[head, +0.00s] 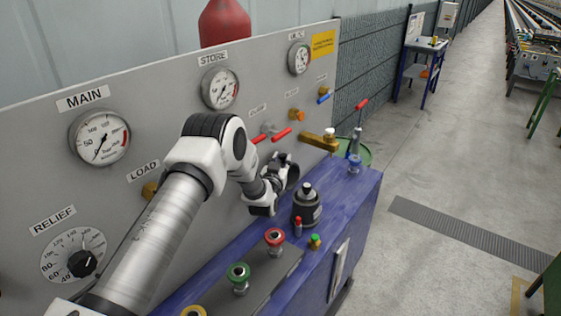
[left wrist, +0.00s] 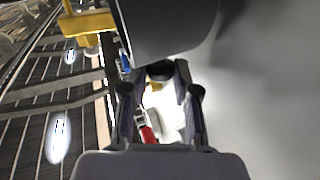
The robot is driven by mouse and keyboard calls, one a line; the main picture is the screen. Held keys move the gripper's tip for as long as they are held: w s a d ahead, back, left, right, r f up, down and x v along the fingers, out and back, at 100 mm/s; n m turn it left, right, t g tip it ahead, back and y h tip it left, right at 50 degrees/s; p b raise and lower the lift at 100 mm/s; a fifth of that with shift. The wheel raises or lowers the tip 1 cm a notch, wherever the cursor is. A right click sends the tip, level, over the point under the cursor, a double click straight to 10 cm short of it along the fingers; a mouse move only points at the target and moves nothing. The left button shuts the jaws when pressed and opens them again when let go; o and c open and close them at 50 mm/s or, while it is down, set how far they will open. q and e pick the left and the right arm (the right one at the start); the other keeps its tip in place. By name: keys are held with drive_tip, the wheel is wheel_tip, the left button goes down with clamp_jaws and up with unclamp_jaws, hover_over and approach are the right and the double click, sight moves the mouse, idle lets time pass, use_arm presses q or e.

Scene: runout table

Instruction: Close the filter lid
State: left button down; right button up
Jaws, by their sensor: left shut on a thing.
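A dark grey filter body (head: 307,210) with a black knob-like top stands upright on the blue bench, right of my left gripper in the head view. My left gripper (head: 276,188) is beside it, close to the panel. In the left wrist view, the fingertips of my left gripper (left wrist: 161,78) are shut on a small dark rounded piece (left wrist: 160,70). A large smooth grey shape fills the top there, close to this piece. I cannot tell exactly how the lid sits, as my gripper hides part of it. My right gripper is not in view.
The grey panel (head: 240,135) with gauges stands close behind my arm. Red levers (head: 281,135) and a brass bar (head: 320,142) stick out near the gripper. Red (head: 275,237) and green (head: 239,272) knobs stand on the blue bench (head: 345,205).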

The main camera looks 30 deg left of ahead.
use_arm(q)
drive_tip(key=d+m+t+b, duration=0.1)
drive_tip(key=d+m+b, duration=0.2)
drive_tip(key=d+f+m+t+b, duration=0.1)
drive_tip(key=d+m+b, duration=0.2)
drive_tip(key=d+m+t+h+b, duration=0.1)
drive_tip(key=d+m+b, duration=0.2)
drive_tip(key=shift+s+f, duration=0.25)
drive_tip(key=shift+s, duration=0.1)
drive_tip(key=shift+m+h, duration=0.3)
drive_tip(key=shift+m, duration=0.1)
drive_tip(key=d+f+b, duration=0.1)
drive_tip(key=d+b, duration=0.1)
drive_tip(key=d+f+b, duration=0.2)
drive_tip(key=b, duration=0.1)
drive_tip(key=shift+s+d+b, duration=0.1)
drive_tip(key=shift+s+b, duration=0.1)
drive_tip(key=shift+b, duration=0.15)
drive_tip(key=shift+s+d+f+m+t+h+b, duration=0.1)
drive_tip(key=shift+d+f+m+t+h+b, duration=0.25)
drive_tip(key=shift+f+m+b, duration=0.45)
drive_tip(key=shift+w+d+f+m+t+h+b, duration=0.1)
drive_tip(key=shift+d+f+m+b, duration=0.45)
drive_tip(key=shift+b, duration=0.5)
drive_tip(key=shift+s+d+f+m+t+h+b, duration=0.1)
drive_tip(key=shift+d+f+m+t+h+b, duration=0.2)
drive_tip(key=shift+f+m+b, duration=0.55)
drive_tip(key=shift+r, duration=0.15)
